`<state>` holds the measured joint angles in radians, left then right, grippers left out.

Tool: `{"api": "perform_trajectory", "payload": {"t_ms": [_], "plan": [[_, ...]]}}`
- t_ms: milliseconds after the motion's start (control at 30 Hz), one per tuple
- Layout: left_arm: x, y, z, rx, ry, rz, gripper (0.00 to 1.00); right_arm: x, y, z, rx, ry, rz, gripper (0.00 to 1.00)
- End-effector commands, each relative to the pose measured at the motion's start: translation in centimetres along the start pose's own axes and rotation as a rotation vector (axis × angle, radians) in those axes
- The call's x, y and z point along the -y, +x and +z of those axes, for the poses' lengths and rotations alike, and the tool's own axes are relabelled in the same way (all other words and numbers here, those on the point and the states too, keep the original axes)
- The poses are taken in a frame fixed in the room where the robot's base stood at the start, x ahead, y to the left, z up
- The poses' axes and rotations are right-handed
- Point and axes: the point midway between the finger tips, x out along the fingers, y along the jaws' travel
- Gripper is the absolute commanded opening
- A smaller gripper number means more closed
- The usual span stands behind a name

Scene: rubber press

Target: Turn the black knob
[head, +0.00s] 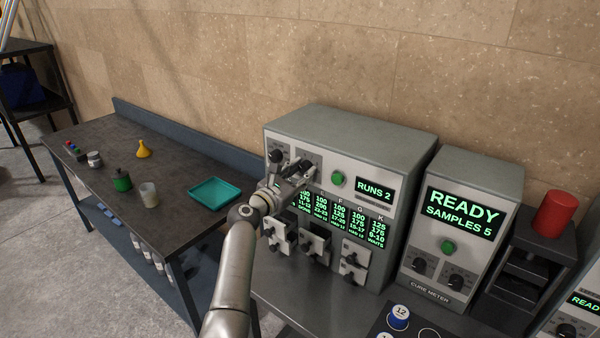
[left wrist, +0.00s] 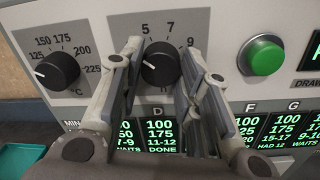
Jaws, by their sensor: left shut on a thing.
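The press machine (head: 355,145) is a grey box with dials, a green button and lit displays. In the left wrist view a black knob (left wrist: 161,62) with a white pointer line sits on a dial marked 5, 7 and 9. My left gripper (left wrist: 160,78) has one finger on each side of this knob and is shut on it. In the head view my left gripper (head: 299,172) is at the upper panel and hides most of that knob. A second black knob (left wrist: 57,71), on a °C dial marked 150 to 225, is to the left, clear of the fingers. My right gripper is not in view.
A green button (left wrist: 261,56) is just right of the gripper. Below are drawers with black handles (head: 313,247). A cure meter (head: 455,225) reads READY, SAMPLES 5. A teal tray (head: 215,193) and several small containers are on the left bench.

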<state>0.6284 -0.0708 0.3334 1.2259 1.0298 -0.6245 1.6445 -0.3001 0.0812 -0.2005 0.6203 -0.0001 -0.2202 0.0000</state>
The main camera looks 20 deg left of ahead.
Motion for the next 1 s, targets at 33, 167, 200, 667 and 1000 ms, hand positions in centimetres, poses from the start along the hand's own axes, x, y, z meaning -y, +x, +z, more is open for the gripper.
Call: {"api": "perform_trajectory", "payload": {"t_ms": [33, 167, 200, 667, 1000], "plan": [[0.14, 0.00, -0.14, -0.003, -0.032, -0.002, 0.08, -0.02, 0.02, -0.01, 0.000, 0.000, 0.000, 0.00], [0.14, -0.01, -0.15, -0.008, -0.098, -0.001, 0.08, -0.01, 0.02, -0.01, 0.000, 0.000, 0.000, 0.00], [0.14, -0.01, -0.15, -0.009, -0.114, 0.000, 0.08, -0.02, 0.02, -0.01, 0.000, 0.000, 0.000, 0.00], [0.24, -0.03, -0.22, -0.014, -0.185, -0.001, 0.08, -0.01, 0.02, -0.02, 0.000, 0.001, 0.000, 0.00], [0.24, -0.03, -0.23, -0.014, -0.184, -0.001, 0.42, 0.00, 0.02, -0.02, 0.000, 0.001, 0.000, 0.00]]}}
